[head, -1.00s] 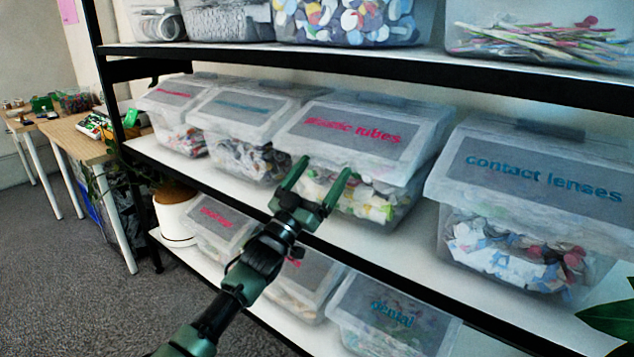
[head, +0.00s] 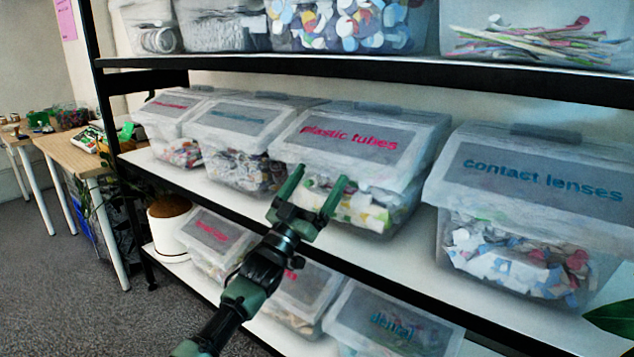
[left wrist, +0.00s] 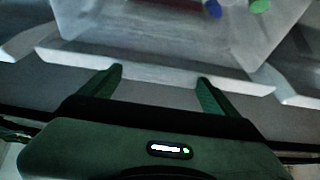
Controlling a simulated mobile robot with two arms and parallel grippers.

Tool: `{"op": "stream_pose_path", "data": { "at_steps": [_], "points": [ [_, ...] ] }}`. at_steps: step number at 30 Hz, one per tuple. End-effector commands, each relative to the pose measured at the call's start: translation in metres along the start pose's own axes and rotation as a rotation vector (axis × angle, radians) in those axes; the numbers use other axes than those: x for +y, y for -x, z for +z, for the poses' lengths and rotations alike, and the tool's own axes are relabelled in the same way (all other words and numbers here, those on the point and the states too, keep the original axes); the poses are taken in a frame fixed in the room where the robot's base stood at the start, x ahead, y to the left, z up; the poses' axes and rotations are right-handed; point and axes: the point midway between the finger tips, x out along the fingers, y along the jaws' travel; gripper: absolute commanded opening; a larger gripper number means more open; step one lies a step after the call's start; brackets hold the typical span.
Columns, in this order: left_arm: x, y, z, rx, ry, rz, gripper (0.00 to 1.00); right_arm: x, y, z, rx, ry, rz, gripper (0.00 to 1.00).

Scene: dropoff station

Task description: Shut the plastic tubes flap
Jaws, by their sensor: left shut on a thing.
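The plastic tubes bin (head: 375,212) is a clear box on the middle shelf, with light and coloured pieces inside. Its flap (head: 322,163), with a grey label and red lettering, slopes down over the upper front. My left gripper (head: 318,186) is at the flap's lower front edge, its two green fingers spread apart across that edge. In the left wrist view the fingers (left wrist: 158,76) reach the flap's pale lower lip (left wrist: 160,62). The exact contact is hard to see. My right gripper is not in view.
The contact lenses bin (head: 530,195) stands to the right and two similar bins stand to the left. The upper shelf edge (head: 380,72) runs above. Lower bins, including the dental one (head: 390,318), sit beneath. A plant pot (head: 168,228) is at lower left.

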Motion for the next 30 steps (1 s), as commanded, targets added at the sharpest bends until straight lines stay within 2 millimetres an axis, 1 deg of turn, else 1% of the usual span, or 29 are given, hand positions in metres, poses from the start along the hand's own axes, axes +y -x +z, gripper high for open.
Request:
{"op": "stream_pose_path", "data": {
  "at_steps": [1,4,5,6,13,16,19,22,25,30],
  "points": [
    [0.001,0.006,0.012,-0.024,-0.002,-0.002,0.18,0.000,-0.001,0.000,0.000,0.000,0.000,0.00],
    [0.001,0.006,0.013,-0.025,-0.002,-0.002,0.18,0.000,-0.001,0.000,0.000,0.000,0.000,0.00],
    [0.001,0.006,0.013,-0.026,-0.003,-0.002,0.93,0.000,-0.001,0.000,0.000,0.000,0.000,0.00],
    [0.001,0.006,0.013,-0.025,-0.002,-0.001,1.00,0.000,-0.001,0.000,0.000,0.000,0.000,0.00],
    [0.001,0.004,0.008,-0.016,-0.002,-0.001,1.00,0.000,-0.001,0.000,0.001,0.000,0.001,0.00],
    [0.000,0.010,0.007,-0.015,-0.001,-0.001,1.00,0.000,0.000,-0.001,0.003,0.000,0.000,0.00],
    [0.000,0.025,0.008,-0.017,-0.001,-0.002,1.00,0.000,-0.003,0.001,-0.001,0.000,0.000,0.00],
    [-0.001,0.043,0.009,-0.019,-0.001,-0.003,1.00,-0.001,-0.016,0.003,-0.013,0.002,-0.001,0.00],
    [0.000,0.060,0.009,-0.021,0.000,-0.002,1.00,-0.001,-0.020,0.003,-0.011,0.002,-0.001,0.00],
    [0.001,0.078,0.010,-0.020,-0.001,-0.001,1.00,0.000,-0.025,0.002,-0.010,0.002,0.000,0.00]
  ]
}}
